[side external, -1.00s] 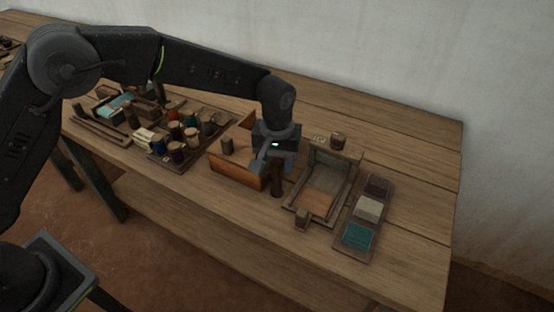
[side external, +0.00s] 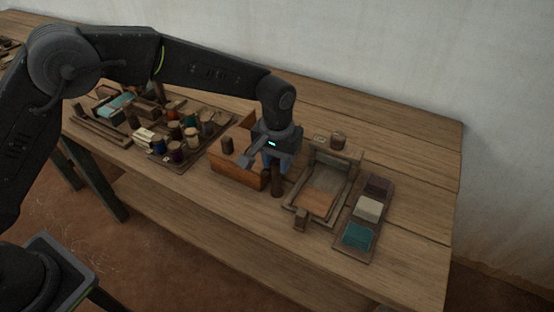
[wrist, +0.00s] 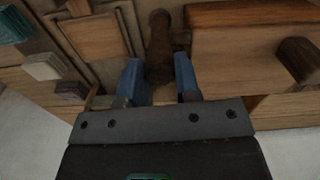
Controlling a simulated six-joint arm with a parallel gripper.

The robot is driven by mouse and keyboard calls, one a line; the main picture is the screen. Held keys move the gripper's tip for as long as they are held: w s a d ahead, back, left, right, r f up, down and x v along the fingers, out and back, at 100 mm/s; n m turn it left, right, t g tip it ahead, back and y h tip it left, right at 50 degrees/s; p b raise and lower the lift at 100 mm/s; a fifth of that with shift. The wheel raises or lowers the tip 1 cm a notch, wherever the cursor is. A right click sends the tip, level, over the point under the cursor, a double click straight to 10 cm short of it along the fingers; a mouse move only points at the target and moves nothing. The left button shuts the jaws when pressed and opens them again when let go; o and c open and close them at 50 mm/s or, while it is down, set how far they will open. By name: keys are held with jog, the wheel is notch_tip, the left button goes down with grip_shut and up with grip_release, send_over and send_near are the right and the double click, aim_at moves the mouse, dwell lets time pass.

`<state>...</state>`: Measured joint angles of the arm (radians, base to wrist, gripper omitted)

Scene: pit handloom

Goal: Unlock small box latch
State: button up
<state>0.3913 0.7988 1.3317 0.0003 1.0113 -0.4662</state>
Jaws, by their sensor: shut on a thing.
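The small wooden box (side external: 233,170) is orange-brown and stands near the middle of the table, with a dark round knob (side external: 227,146) on it. In the wrist view the box (wrist: 240,60) is at the right. A dark brown upright wooden peg (side external: 277,186), seemingly the latch, stands close beside the box's right end. The peg (wrist: 159,45) also shows between the two blue fingers in the wrist view. My gripper (side external: 274,168) points down and is shut on the peg. The fingers hide part of it, and I cannot tell whether the latch is locked.
To the right is a wooden frame tray (side external: 293,207) with a small block at its front, then a narrow tray (side external: 346,252) with coloured blocks. To the left, a tray (side external: 172,162) holds several thread spools. The table's far right is clear.

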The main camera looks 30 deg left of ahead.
aim_at(277, 162)
jog(key=m, duration=0.4)
jog(key=shift+m, duration=0.3)
jog(key=m, duration=0.3)
jog(key=shift+m, duration=0.3)
jog(key=m, duration=0.7)
jog(key=o, duration=0.9)
jog(key=shift+r, duration=0.1)
jog(key=shift+r, duration=6.8)
